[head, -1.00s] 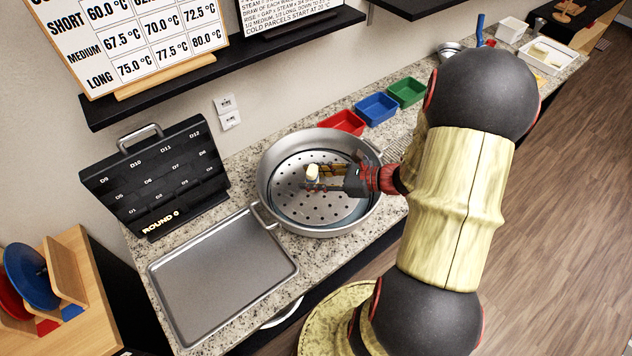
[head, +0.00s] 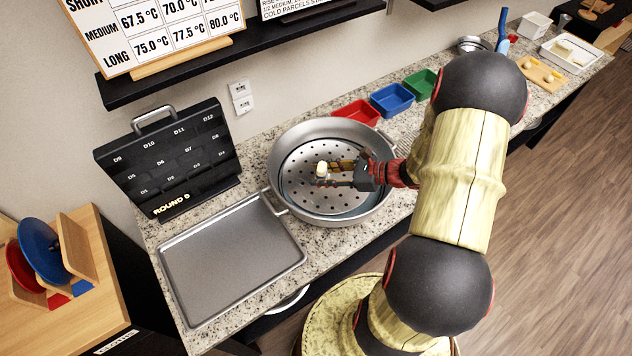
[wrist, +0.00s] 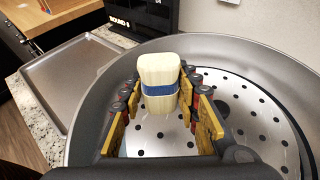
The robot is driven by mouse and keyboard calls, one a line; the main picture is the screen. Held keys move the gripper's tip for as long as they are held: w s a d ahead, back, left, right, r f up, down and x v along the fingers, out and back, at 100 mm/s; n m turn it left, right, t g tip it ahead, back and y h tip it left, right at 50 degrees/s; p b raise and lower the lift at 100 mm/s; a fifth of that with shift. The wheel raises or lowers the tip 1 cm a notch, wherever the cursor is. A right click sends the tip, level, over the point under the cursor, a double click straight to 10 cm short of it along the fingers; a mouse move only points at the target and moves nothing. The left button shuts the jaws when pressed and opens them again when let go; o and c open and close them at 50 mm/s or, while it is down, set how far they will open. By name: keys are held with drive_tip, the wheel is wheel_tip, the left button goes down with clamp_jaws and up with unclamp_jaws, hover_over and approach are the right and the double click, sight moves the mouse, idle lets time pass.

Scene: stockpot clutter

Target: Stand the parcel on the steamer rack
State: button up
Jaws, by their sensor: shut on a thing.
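The parcel (wrist: 159,82) is a small cream block with a blue band, upright between my fingertips in the wrist view. In the head view the parcel (head: 321,169) is small and pale. My gripper (head: 333,174) reaches into the pot from the right and is shut on the parcel; its yellow-padded fingers (wrist: 160,100) flank it in the wrist view. The steamer rack (head: 335,203) is a perforated metal disc inside the wide pot (head: 283,148). The parcel is over the rack, left of its middle in the head view. I cannot tell whether its base touches the rack.
The pot's raised rim surrounds the rack. A bare metal tray (head: 230,260) lies left of the pot, with a black numbered case (head: 170,160) behind it. Red (head: 358,112), blue (head: 392,99) and green (head: 421,84) bins stand behind the pot. The rack around the parcel looks clear.

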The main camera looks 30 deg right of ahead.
drive_tip(key=w+f, duration=0.3)
drive_tip(key=shift+f+b, duration=0.3)
drive_tip(key=shift+b, duration=0.05)
drive_tip(key=shift+w+f+b, duration=0.1)
drive_tip(key=shift+f+b, duration=0.2)
drive_tip(key=shift+f, duration=1.3)
drive_tip(key=shift+f, duration=0.1)
drive_tip(key=o, duration=0.9)
drive_tip(key=shift+c, duration=0.2)
